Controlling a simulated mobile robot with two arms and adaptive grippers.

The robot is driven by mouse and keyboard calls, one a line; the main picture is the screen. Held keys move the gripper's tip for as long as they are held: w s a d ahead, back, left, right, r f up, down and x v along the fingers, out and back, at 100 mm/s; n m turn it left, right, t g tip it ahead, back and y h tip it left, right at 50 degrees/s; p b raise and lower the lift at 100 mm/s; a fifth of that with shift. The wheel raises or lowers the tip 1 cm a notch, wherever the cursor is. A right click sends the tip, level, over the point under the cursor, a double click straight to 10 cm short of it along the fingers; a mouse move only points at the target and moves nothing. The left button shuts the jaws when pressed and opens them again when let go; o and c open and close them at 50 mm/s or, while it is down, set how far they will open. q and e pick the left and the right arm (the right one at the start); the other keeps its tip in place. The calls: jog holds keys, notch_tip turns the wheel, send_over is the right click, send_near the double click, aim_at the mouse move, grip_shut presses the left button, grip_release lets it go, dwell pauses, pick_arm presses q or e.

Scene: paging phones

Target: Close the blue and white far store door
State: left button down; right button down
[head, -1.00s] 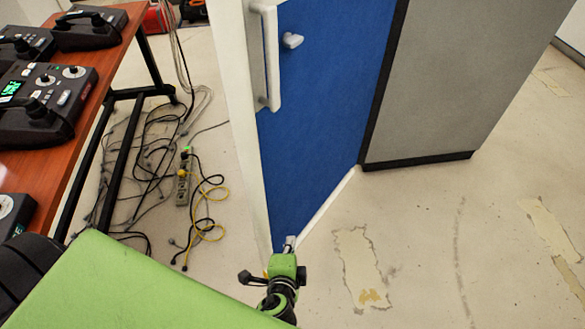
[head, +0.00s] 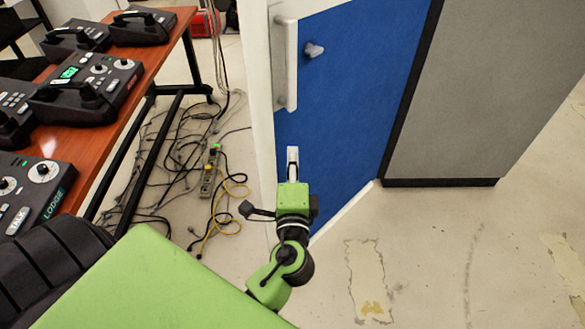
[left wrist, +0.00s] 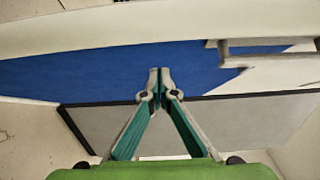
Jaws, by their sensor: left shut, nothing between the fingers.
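The blue and white far store door (head: 335,110) stands ajar in the head view, its blue face toward me and its white edge at the left. It carries a long white pull handle (head: 286,65) and a small white knob (head: 314,50). My left gripper (head: 293,152) is shut and empty, in front of the lower left part of the blue face. I cannot tell whether it touches the door. In the left wrist view, the shut fingertips (left wrist: 159,70) show against the blue panel (left wrist: 90,72). My right gripper is not in view.
A wooden table (head: 150,75) with several dark paging phones (head: 95,88) stands at the left. Cables and a power strip (head: 210,172) lie on the floor between table and door. A grey panel (head: 460,90) stands right of the door. The floor at the lower right is clear.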

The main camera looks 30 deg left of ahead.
aim_at(281, 133)
pick_arm(q)
jog(key=a, duration=0.1)
jog(key=w+a, duration=0.1)
jog(key=w+a+p, duration=0.1)
jog(key=shift+a, duration=0.8)
